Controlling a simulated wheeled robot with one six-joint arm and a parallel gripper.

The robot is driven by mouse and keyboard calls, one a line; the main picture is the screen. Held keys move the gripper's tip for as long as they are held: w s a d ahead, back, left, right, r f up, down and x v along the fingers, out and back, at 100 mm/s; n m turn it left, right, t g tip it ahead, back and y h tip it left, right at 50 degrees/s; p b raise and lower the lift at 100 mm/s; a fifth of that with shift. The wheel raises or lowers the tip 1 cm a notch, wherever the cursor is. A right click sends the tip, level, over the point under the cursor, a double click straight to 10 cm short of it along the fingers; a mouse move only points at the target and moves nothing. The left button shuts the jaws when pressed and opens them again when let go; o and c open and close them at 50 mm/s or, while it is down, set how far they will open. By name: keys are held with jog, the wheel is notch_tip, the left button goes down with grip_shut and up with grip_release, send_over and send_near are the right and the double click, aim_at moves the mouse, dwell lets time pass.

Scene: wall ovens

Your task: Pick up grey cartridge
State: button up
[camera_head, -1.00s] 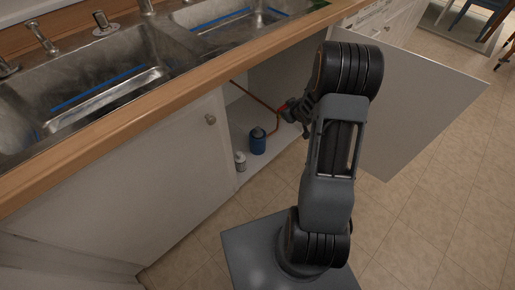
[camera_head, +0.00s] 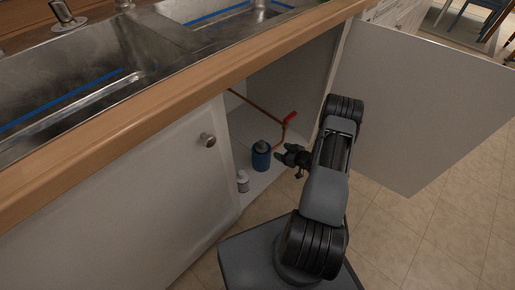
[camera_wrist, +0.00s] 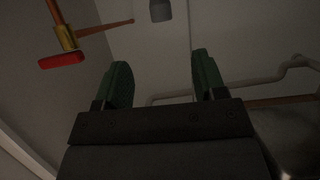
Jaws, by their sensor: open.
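A small pale grey-white bottle-shaped item (camera_head: 242,182) stands upright at the front edge of the cabinet floor in the head view. It may be the grey cartridge, but I cannot tell for sure. A blue canister (camera_head: 261,158) with a greyish top stands just behind it to the right. My gripper (camera_head: 287,155) is at the cabinet opening, right of the blue canister and apart from both. In the wrist view my gripper (camera_wrist: 161,75) has its two green fingers spread, with nothing between them. A grey cylinder (camera_wrist: 160,11), cut by the top edge, lies beyond them.
A copper pipe with a red valve handle (camera_head: 290,117) runs inside the cabinet; the handle (camera_wrist: 61,60) is left of the fingers in the wrist view. A pale pipe (camera_wrist: 255,80) is at right. The open door (camera_head: 430,110) stands right of my arm. The closed door (camera_head: 130,190) is left.

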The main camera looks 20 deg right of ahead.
aim_at(264, 144)
jog(key=b+x, duration=0.2)
jog(key=x, duration=0.6)
jog(key=shift+w+a+b, duration=0.2)
jog(key=shift+w+b, duration=0.1)
jog(key=shift+w, duration=0.1)
jog(key=b+x, duration=0.2)
jog(key=x, duration=0.2)
jog(key=shift+a+f+b, duration=0.1)
jog(key=shift+f+b, duration=0.05)
jog(key=shift+b, duration=0.15)
jog(key=shift+w+a+f, duration=0.1)
jog(key=shift+w+a, duration=0.1)
jog(key=shift+w, duration=0.25)
grip_shut()
